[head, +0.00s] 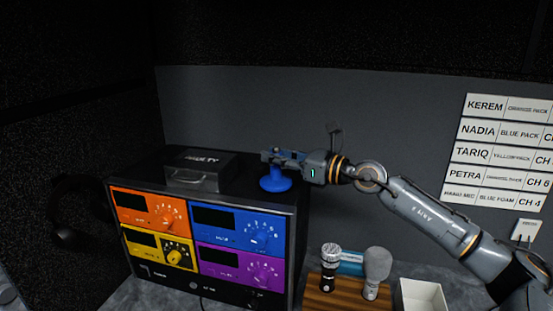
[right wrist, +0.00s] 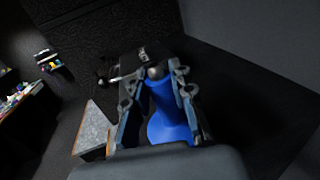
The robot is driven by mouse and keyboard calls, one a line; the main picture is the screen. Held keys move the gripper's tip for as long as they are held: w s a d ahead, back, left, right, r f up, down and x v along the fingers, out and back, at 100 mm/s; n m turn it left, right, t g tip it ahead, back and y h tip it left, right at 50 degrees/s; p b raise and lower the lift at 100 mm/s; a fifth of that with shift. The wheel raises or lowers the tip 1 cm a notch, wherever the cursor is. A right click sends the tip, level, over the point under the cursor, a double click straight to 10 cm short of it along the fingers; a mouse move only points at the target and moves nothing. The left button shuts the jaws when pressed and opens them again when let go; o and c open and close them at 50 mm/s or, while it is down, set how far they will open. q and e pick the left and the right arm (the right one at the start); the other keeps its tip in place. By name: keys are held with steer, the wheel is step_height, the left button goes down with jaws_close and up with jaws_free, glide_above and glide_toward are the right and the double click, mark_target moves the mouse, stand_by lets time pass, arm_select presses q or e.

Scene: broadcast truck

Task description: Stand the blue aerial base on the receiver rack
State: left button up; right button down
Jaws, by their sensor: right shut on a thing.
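The blue aerial base (head: 275,183) is upright at the right part of the top of the receiver rack (head: 297,205). I cannot tell for sure whether its foot touches the top. My right gripper (head: 272,156) comes in from the right and is shut on the upper part of the base. In the right wrist view the blue base (right wrist: 170,125) lies between the two fingers of the gripper (right wrist: 162,78). My left gripper is not in view.
A dark case (head: 198,172) with a handle sits on the rack, left of the base. The rack front has orange, blue, yellow and purple receivers. Right of the rack, a wooden stand (head: 340,297) holds two microphones; a white box (head: 422,295) is beside it. Name labels hang on the wall.

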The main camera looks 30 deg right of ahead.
steer(key=shift+f, duration=0.55)
steer(key=shift+f, duration=0.2)
steer(key=c, duration=1.1)
jaws_free()
steer(key=shift+r, duration=0.1)
